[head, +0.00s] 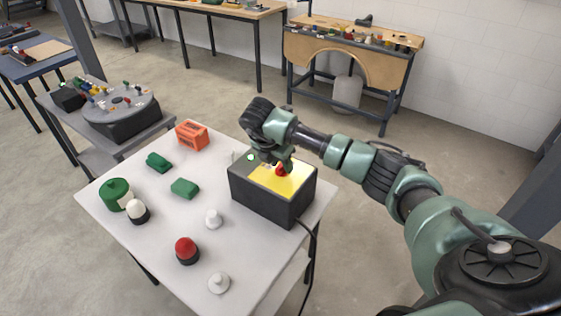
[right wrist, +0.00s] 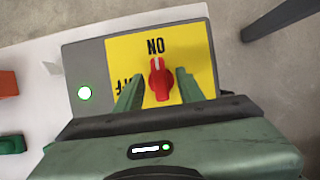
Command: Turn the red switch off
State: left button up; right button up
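The red switch (right wrist: 160,80) is a rotary knob on a yellow plate (right wrist: 196,45) on top of a dark grey box (head: 262,200). Its white mark points toward the word ON; letters "FF" show at the plate's left, partly hidden by a finger. A lamp (right wrist: 85,93) beside the plate glows white with a green rim. My right gripper (right wrist: 157,88) is over the box with one finger on each side of the knob and visible gaps between. In the head view the right gripper (head: 274,160) partly covers the knob (head: 281,170). My left gripper is out of view.
The box stands on a white table (head: 230,262). A red-capped button (head: 187,250), a green cylinder (head: 116,194), green blocks, an orange block (head: 192,135) and white knobs lie to its left. A black cable (head: 312,245) hangs at the box's right.

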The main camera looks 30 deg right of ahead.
grip_shut()
jog(key=shift+f, duration=0.1)
